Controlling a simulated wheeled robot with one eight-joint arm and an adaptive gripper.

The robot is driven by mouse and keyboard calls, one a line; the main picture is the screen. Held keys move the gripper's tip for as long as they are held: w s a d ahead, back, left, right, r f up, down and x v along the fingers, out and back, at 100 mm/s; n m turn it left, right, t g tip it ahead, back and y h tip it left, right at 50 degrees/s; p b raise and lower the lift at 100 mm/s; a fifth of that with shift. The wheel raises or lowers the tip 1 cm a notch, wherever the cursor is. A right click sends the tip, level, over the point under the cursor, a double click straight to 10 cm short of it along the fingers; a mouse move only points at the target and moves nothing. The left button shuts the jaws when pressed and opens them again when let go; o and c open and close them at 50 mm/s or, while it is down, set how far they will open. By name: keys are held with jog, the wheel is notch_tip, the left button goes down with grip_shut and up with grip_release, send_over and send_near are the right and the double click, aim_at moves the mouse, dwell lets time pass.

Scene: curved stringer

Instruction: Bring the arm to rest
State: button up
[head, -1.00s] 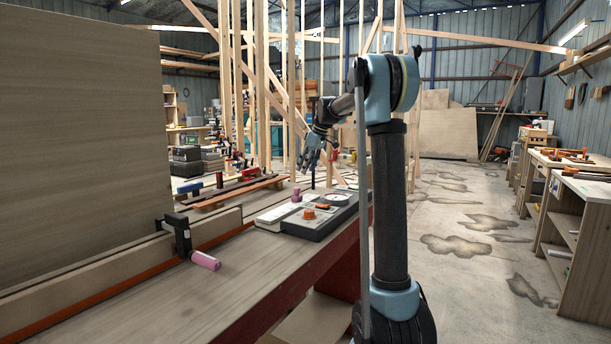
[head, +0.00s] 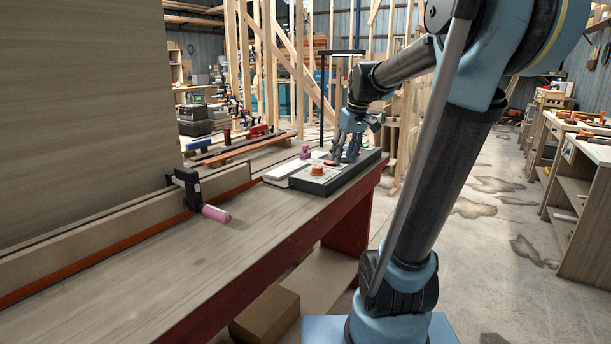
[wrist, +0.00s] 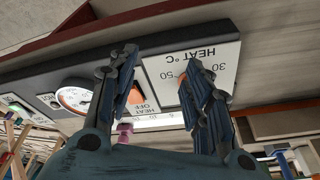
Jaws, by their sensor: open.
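My arm reaches from the right over the workbench (head: 150,270), bent downward at the wrist. My gripper (head: 344,157) is low over the far part of a dark control box (head: 345,182). In the wrist view my gripper (wrist: 160,62) has its two dark fingers spread, with nothing between them. Behind them lies the box's white "HEAT °C" label (wrist: 196,62), and a red-orange part by a "HEAT OFF" label shows beside the left finger. Whether a fingertip touches the box I cannot tell. The orange knob (head: 318,170) is left of the gripper.
A clamp with a pink handle (head: 215,214) grips a long board at left, before a large upright panel (head: 80,110). A thin black post with a top bar (head: 322,95) stands behind the box. A cardboard box (head: 264,315) sits under the bench.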

jog(key=s+d+f+m+h, duration=0.1)
jog(key=s+d+f+m, duration=0.2)
jog(key=s+f, duration=0.7)
jog(key=s+d+f+m, duration=0.2)
jog(key=s+f, duration=0.8)
jog(key=s, duration=0.5)
jog(key=shift+d+f+m+h, duration=0.15)
jog(key=shift+d+m+h, duration=0.25)
jog(key=shift+d, duration=0.15)
jog(key=shift+w+f, duration=0.2)
jog(key=shift+w, duration=0.2)
